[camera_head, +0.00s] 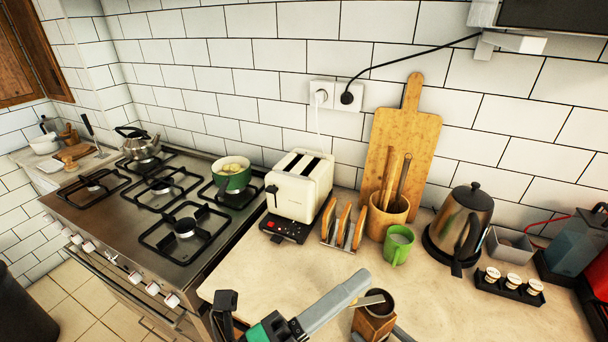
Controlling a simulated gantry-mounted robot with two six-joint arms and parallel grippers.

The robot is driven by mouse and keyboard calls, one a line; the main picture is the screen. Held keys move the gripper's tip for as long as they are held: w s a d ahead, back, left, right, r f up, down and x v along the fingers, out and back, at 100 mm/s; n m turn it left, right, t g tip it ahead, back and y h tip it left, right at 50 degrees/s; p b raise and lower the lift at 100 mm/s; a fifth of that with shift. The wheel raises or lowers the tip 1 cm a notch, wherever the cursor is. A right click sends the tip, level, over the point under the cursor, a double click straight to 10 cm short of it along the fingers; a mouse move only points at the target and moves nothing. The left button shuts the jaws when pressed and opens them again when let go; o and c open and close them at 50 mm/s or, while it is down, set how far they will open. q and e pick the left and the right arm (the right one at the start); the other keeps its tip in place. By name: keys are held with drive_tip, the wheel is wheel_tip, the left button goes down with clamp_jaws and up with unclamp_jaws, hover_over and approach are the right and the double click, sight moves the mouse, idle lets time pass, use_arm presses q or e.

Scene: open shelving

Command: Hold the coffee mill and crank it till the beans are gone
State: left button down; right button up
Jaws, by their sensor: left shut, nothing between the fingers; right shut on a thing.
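The coffee mill (374,322), a wooden box with a dark round top, stands at the bottom edge of the view, its lower part cut off. A thin metal crank bar lies across its top. Whether beans are inside is too small and dark to tell. My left gripper (357,289) comes in from the left, shut and empty, with its grey tip beside the crank at the mill's upper left. I cannot tell whether it touches the crank. My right gripper (400,334) is mostly below the frame. It is shut on the mill's body, low down.
The counter (470,315) is clear around the mill. Behind it stand a green mug (398,246), a wooden utensil holder (387,216), a toast rack (343,228) and a toaster (299,186). A kettle (460,225) and a pod tray (509,287) are at right, the stove (150,225) at left.

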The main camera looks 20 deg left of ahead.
use_arm(q)
drive_tip(key=a+r+n+t+y, duration=0.1)
drive_tip(key=a+r+n+t, duration=0.2)
drive_tip(key=r+n, duration=0.3)
drive_tip(key=a+r+n+t+y, duration=0.2)
drive_tip(key=r+n, duration=0.4)
drive_tip(key=r, duration=0.3)
drive_tip(key=shift+w+a+r+t, duration=0.15)
drive_tip(key=shift+a+r+t, duration=0.2)
drive_tip(key=shift+a, duration=0.25)
drive_tip(key=shift+f, duration=0.1)
